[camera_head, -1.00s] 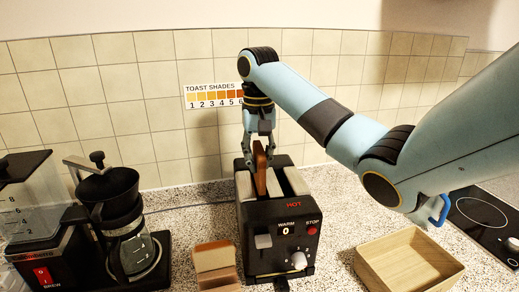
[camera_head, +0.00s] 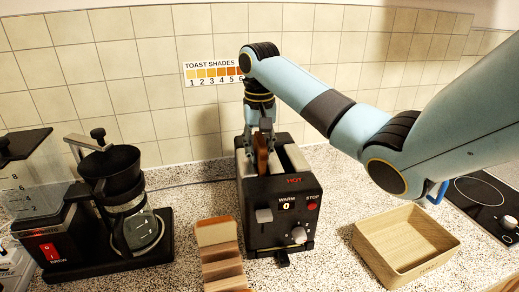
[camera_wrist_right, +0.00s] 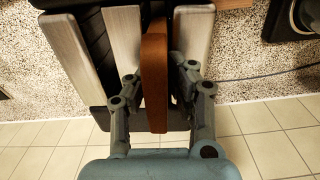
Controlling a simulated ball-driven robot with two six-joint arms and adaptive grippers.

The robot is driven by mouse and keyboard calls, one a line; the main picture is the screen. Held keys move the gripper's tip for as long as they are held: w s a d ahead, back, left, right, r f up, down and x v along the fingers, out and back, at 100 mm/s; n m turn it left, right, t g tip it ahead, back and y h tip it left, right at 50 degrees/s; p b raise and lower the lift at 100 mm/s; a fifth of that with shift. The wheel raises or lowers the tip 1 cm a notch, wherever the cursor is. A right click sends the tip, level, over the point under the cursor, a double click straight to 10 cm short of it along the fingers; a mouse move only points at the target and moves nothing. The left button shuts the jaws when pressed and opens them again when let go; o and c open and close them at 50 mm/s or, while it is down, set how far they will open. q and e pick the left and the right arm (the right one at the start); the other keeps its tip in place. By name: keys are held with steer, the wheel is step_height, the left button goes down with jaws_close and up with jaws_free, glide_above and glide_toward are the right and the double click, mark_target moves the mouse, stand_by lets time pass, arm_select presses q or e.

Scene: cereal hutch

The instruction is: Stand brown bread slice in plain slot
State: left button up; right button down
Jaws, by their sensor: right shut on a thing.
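The brown bread slice (camera_head: 261,153) is upright in my right gripper (camera_head: 261,146), which is shut on it above the black toaster (camera_head: 281,214). The toaster has two slots between pale panels, with a red HOT label on its right front. The slice lines up with the left slot, away from the label, and its lower part seems to be inside. In the right wrist view, the slice (camera_wrist_right: 154,80) stands between the fingers (camera_wrist_right: 155,92), with a pale panel on each side. Its lower edge is hidden. My left gripper is out of view.
A coffee maker (camera_head: 120,205) stands at the left. A slotted wooden rack (camera_head: 221,255) is front left of the toaster. An empty wooden box (camera_head: 405,245) and a black hob (camera_head: 487,207) are at the right. A tiled wall with a toast-shade chart (camera_head: 213,72) is behind.

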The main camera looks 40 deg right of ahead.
steer(key=shift+s+a+f, duration=0.15)
steer(key=shift+s+f, duration=0.2)
steer(key=shift+f, duration=0.4)
steer(key=c, duration=1.4)
jaws_free()
steer(key=o, duration=0.4)
steer(key=shift+w+f, duration=0.15)
steer(key=shift+w, duration=0.1)
